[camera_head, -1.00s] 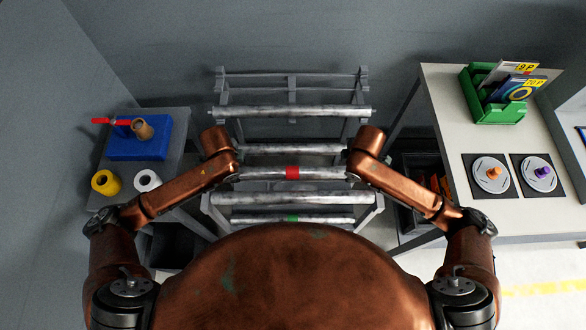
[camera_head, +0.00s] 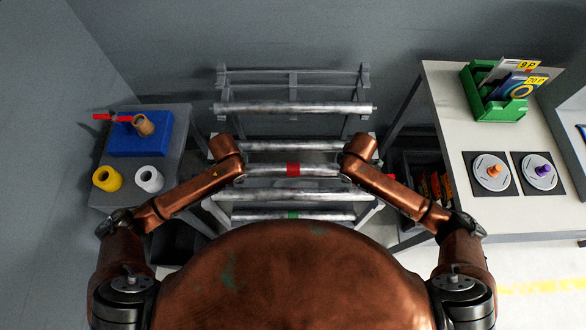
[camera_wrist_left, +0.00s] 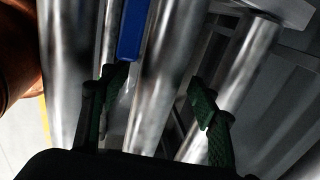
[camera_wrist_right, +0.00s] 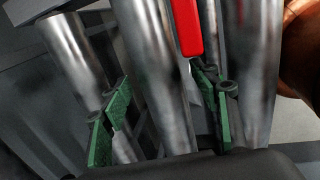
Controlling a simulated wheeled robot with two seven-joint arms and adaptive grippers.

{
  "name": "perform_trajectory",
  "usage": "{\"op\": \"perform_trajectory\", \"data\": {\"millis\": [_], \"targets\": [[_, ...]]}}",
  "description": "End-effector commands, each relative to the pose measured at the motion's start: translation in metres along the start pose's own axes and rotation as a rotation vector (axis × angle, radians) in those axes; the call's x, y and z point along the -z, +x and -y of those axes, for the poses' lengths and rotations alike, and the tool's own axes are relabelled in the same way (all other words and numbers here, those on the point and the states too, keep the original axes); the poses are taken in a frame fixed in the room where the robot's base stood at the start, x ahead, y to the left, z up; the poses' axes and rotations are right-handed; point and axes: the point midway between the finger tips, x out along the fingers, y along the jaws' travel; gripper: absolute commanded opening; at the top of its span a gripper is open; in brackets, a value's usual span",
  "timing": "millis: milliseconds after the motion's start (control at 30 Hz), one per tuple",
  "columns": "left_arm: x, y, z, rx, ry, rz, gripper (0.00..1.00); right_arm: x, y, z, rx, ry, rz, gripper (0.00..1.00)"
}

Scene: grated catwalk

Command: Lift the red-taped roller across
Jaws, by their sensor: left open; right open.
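The red-taped roller (camera_head: 265,171) is a grey metal bar lying across the middle of a rack, with a red band at its centre. My left gripper (camera_wrist_left: 160,105) is open, its green-padded fingers on either side of a metal roller (camera_wrist_left: 163,70). My right gripper (camera_wrist_right: 160,110) is open, its fingers likewise around a roller (camera_wrist_right: 150,65). No band shows on either stretch between the fingers, and I cannot tell whether the pads touch. In the head view both sets of fingers are hidden under my wrists, left and right of the red band.
The grey rack (camera_head: 222,85) holds several other rollers close by, one green-banded (camera_head: 316,217). A blue tray (camera_head: 125,148) and yellow (camera_head: 107,179) and white rolls (camera_head: 149,178) sit left. A right table (camera_head: 440,100) holds a green bin (camera_head: 497,110) and two discs.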

Motion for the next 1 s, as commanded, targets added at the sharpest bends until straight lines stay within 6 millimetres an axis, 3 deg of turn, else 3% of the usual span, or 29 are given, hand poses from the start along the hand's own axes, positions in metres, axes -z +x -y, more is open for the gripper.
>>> {"op": "perform_trajectory", "data": {"millis": [100, 900, 1000], "targets": [[0.0002, -0.0001, 0.0, 0.0, 0.0, 0.0, 0.56, -0.0001, -0.0001, 0.0001, 0.0, 0.0, 0.0, 0.56], [0.0001, -0.0005, 0.0003, 0.001, 0.0, 0.0, 0.01, -0.0004, -0.0004, -0.0001, 0.0, 0.0, 0.001, 0.01], [0.0001, -0.0005, 0.0003, 0.001, 0.0, 0.0, 0.0, -0.0004, -0.0004, -0.0001, 0.0, 0.0, 0.001, 0.0]]}}
